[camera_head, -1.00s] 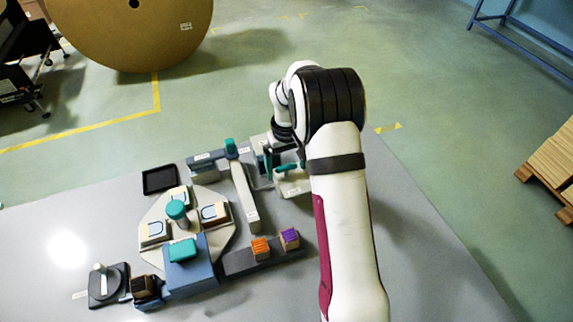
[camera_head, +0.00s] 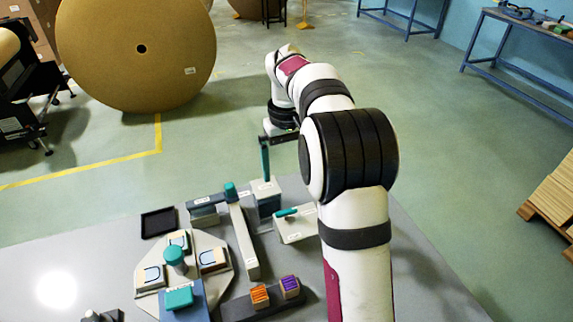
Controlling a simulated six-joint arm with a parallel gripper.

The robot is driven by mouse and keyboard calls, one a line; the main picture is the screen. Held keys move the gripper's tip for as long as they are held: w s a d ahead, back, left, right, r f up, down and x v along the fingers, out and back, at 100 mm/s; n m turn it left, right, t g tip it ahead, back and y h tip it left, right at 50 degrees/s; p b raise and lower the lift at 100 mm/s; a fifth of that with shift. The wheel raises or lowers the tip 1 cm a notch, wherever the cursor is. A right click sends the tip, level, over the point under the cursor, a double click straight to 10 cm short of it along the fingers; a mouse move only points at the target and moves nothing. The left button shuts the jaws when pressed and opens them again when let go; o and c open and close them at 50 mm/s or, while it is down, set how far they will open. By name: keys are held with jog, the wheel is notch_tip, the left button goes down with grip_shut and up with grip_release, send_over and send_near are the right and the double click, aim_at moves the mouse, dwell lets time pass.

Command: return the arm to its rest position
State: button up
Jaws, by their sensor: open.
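My white and black arm (camera_head: 345,225) rises from the bottom right and reaches up and away over the table. My gripper (camera_head: 267,158) hangs at its far end, above the back of the grey table (camera_head: 85,260). One teal finger shows, pointing down; the other is hidden behind the arm. The jaws are open, and I see nothing held. Below the gripper stands a grey block (camera_head: 266,197). Beside it is a pale box with a teal handle (camera_head: 287,212); the gripper appears apart from both.
An octagonal plate (camera_head: 147,258) holds several light blocks and a teal knob. Orange (camera_head: 260,296) and purple (camera_head: 290,286) pieces sit on a dark rail. A black tray (camera_head: 158,222) lies at the table's back left. A big kraft roll (camera_head: 110,60) stands on the floor behind.

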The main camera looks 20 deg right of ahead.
jog(key=s+a+r+m, duration=0.1)
jog(key=s+a, duration=0.2)
jog(key=s, duration=0.3)
jog(key=s+a+r+m+y, duration=0.1)
jog(key=s+a+r, duration=0.15)
jog(key=s, duration=0.35)
jog(key=s+a+r+m, duration=0.1)
jog(key=s+a, duration=0.2)
jog(key=s, duration=0.3)
jog(key=s+a+f+m, duration=0.1)
jog(key=s+f, duration=0.1)
jog(key=s, duration=0.5)
jog(key=s+a+f+m, duration=0.1)
jog(key=s+a+f, duration=0.1)
jog(key=s, duration=0.5)
jog(key=shift+s+a+f+m+y, duration=0.25)
jog(key=shift+s+f+m+y, duration=0.15)
jog(key=shift+f, duration=0.35)
